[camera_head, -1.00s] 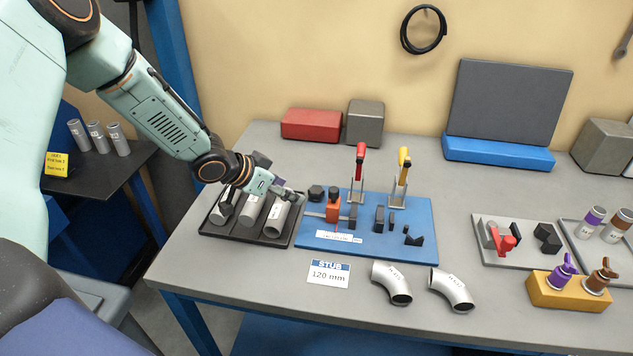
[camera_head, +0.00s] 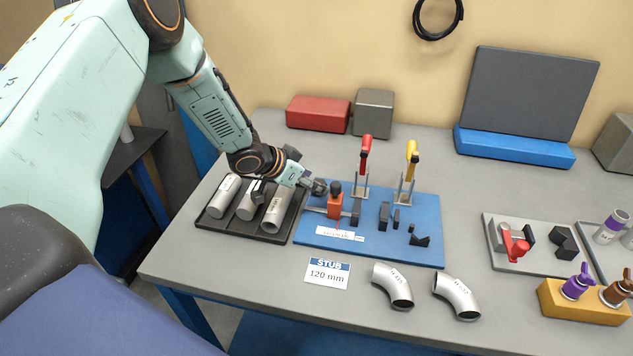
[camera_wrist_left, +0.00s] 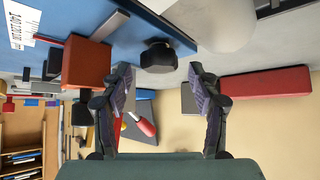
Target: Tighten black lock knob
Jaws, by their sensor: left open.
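A black knob (camera_head: 318,187) stands at the left back edge of the blue fixture plate (camera_head: 390,253). In the left wrist view the black knob (camera_wrist_left: 158,56) is just beyond the fingertips, centred between them. An orange block (camera_head: 335,206) with a dark knob-like top stands right of it on a grey bar; the block (camera_wrist_left: 86,62) is left of the fingers in the left wrist view. I cannot tell which dark knob is the lock knob. My left gripper (camera_head: 308,182) is open and empty; its fingers (camera_wrist_left: 161,82) also show in the left wrist view. My right gripper is out of view.
A black tray (camera_head: 235,228) with grey tubes lies left of the plate. Red-handled (camera_head: 365,150) and yellow-handled (camera_head: 411,158) clamps stand behind it. A red box (camera_head: 317,113) is at the back. Two metal elbows (camera_head: 392,285) (camera_head: 456,294) lie in front.

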